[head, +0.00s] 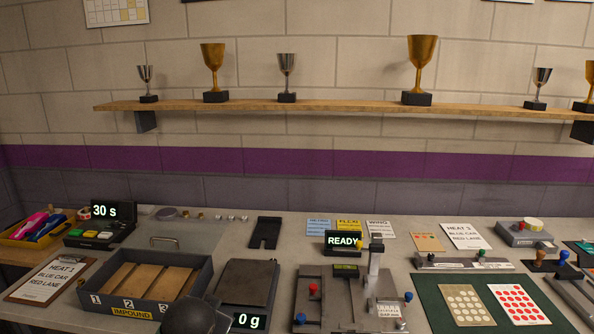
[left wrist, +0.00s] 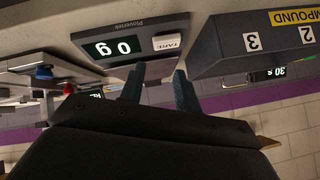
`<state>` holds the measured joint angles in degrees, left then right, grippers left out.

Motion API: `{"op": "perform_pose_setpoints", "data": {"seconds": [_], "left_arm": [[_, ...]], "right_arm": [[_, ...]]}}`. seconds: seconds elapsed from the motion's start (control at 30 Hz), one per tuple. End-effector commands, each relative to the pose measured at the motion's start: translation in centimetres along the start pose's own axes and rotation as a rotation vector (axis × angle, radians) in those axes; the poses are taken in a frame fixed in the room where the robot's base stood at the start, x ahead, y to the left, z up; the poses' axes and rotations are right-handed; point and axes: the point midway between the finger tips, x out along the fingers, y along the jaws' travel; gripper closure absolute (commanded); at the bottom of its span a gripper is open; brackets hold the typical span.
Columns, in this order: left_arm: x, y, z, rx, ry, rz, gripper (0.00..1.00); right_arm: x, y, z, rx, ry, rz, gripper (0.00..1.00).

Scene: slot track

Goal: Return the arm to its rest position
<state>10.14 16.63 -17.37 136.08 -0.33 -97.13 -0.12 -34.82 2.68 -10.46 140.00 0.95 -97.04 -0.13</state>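My left gripper (left wrist: 158,80) shows in the left wrist view, where the picture is upside down. Its two dark fingers stand apart with nothing between them. In the head view, a dark rounded part of my left arm shows at the bottom edge, between the impound tray (head: 205,275) and the scale (head: 246,285); the fingers cannot be made out there. The scale (left wrist: 125,45) and the impound tray (left wrist: 215,55) lie beyond the fingers in the left wrist view. The scale reads 0 g. My right gripper is in neither view.
A READY display (head: 343,241) and a post (head: 374,265) stand right of the scale. A green mat (head: 440,315) with dotted cards lies at the right. A timer (head: 105,212) reads 30 s. A shelf (head: 330,106) with trophies runs along the wall. Counter around the black plate (head: 266,232) is fairly clear.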

Motion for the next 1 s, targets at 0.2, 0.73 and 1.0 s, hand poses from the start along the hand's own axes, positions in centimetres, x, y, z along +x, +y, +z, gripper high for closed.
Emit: {"op": "perform_pose_setpoints", "data": {"seconds": [0.2,0.73,1.0], "left_arm": [[-0.2,4.0,6.7,-0.068,-0.084,0.1,0.68],[-1.7,12.6,24.0,-0.212,-0.371,0.245,0.68],[-4.4,17.6,32.5,-0.252,-0.531,0.314,0.68]], "right_arm": [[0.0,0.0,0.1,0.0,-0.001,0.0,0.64],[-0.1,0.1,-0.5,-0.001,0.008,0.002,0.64],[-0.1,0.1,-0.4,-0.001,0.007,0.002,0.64]]}}
